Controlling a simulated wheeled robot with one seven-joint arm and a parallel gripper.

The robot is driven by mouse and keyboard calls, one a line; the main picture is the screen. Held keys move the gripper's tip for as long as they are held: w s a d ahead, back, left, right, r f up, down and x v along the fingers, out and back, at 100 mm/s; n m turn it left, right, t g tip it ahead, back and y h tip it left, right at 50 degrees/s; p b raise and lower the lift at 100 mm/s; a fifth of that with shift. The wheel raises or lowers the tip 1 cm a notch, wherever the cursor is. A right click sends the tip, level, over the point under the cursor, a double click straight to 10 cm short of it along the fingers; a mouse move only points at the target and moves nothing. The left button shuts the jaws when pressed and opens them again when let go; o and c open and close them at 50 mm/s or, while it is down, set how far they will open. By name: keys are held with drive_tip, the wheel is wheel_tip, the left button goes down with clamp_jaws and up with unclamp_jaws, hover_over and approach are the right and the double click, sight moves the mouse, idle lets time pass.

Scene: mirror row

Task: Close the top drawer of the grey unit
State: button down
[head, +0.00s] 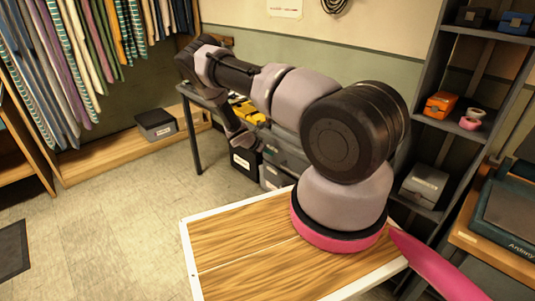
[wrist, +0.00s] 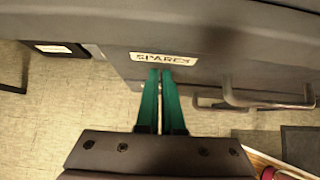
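The grey unit (head: 285,152) stands at the back in the head view, partly hidden behind my arm. In the wrist view a grey drawer front (wrist: 215,60) with a "SPARES" label (wrist: 164,57) spans the top. A bar handle (wrist: 270,97) shows to the right below it. My gripper (wrist: 160,72) has green fingers side by side with only a thin gap, holding nothing. Their tips overlap the lower edge of the label in the picture; whether they touch the front I cannot tell. In the head view my gripper (head: 242,138) hangs left of the unit, its fingers unclear.
A table (head: 198,99) with yellow items stands behind my gripper, with a labelled dark box (head: 245,162) beneath. A wood-topped surface (head: 240,250) is close in front. A shelf rack (head: 430,130) stands right. The tiled floor at left is mostly clear.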

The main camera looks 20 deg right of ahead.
drive_tip(key=shift+d+r, duration=0.1)
drive_tip(key=shift+d, duration=0.25)
drive_tip(key=s+a+r, duration=0.4)
drive_tip(key=a+r, duration=0.3)
drive_tip(key=a, duration=0.4)
drive_tip(key=s+r+m+y, duration=0.25)
drive_tip(key=r+m, duration=0.25)
drive_tip(key=r, duration=0.7)
drive_tip(key=s+a+r+m+y, duration=0.1)
drive_tip(key=s+r+m, duration=0.4)
drive_tip(key=r, duration=0.7)
drive_tip(key=s+r+m+y, duration=0.2)
drive_tip(key=r+m, duration=0.4)
drive_tip(key=r, duration=0.6)
drive_tip(key=s+a+r+m+t+y, duration=0.2)
drive_tip(key=s+r+m, duration=0.3)
drive_tip(key=s+r, duration=0.4)
drive_tip(key=s+a+r+m+t+y, duration=0.2)
drive_tip(key=s+r, duration=0.6)
drive_tip(key=s, duration=0.7)
drive_tip(key=shift+s+a+r+m+y, duration=0.3)
drive_tip(key=shift+a+m+y, duration=0.25)
drive_tip(key=shift+a+m, duration=0.8)
